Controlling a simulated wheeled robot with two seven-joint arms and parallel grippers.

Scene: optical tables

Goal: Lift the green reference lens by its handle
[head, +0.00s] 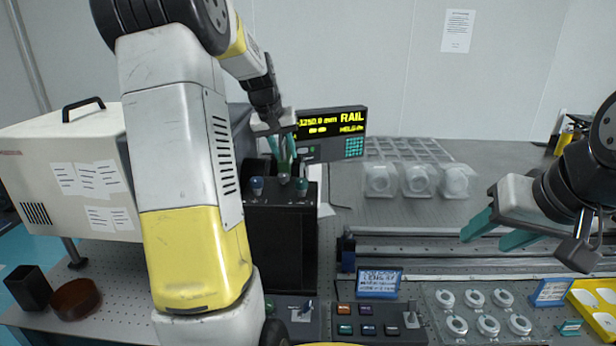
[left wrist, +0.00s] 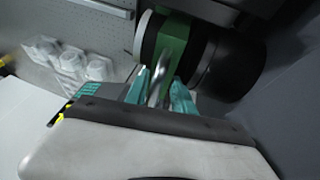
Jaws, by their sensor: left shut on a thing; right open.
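The green reference lens shows in the left wrist view as a thick black cylinder (left wrist: 222,62) with a green band (left wrist: 175,42) and a pale ring at one end. A shiny metal handle (left wrist: 160,78) sticks out from the green band. My left gripper (left wrist: 163,92) is shut on this handle, one teal finger on each side. In the head view my left gripper (head: 284,168) points down above the black cabinet, and the lens is mostly hidden there. My right gripper (head: 492,234) is open and empty over the rails at the right.
A black cabinet (head: 280,240) stands below my left gripper, with small knobs on top. A display reading RAIL (head: 338,122) is just behind. Clear holders (head: 416,180) stand on the back table. Button panels and a tray of rings (head: 480,312) lie in front. A beige case (head: 62,165) is at left.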

